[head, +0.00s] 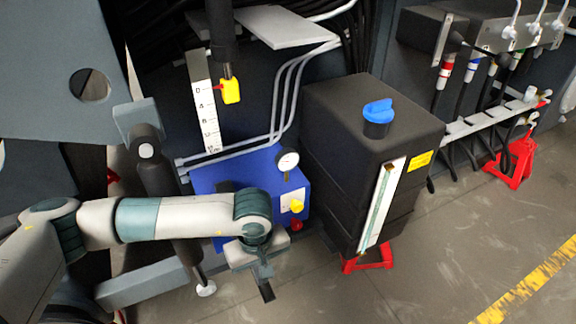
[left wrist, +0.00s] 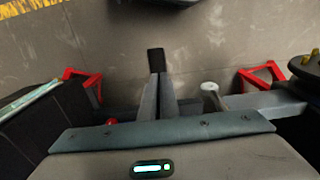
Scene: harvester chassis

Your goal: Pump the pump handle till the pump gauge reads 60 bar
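The blue pump unit (head: 262,172) sits low in the middle of the head view, partly covered by my left arm. Its round white pump gauge (head: 288,161) stands on top; needle and numbers are too small to read. A yellow knob (head: 297,206) and a red knob (head: 296,225) are on its front. I cannot make out the pump handle; my arm may hide it. My left gripper (head: 266,290) points down in front of the pump. In the left wrist view its fingers (left wrist: 156,62) meet at a dark tip, with nothing visible between them. My right gripper is out of view.
A black tank (head: 345,130) with a blue cap (head: 378,110) stands right of the pump on a red stand (head: 367,258). A cylinder rod (head: 206,288) hangs left of the gripper. Hoses and a rail (head: 490,120) are at right. Floor in front is clear.

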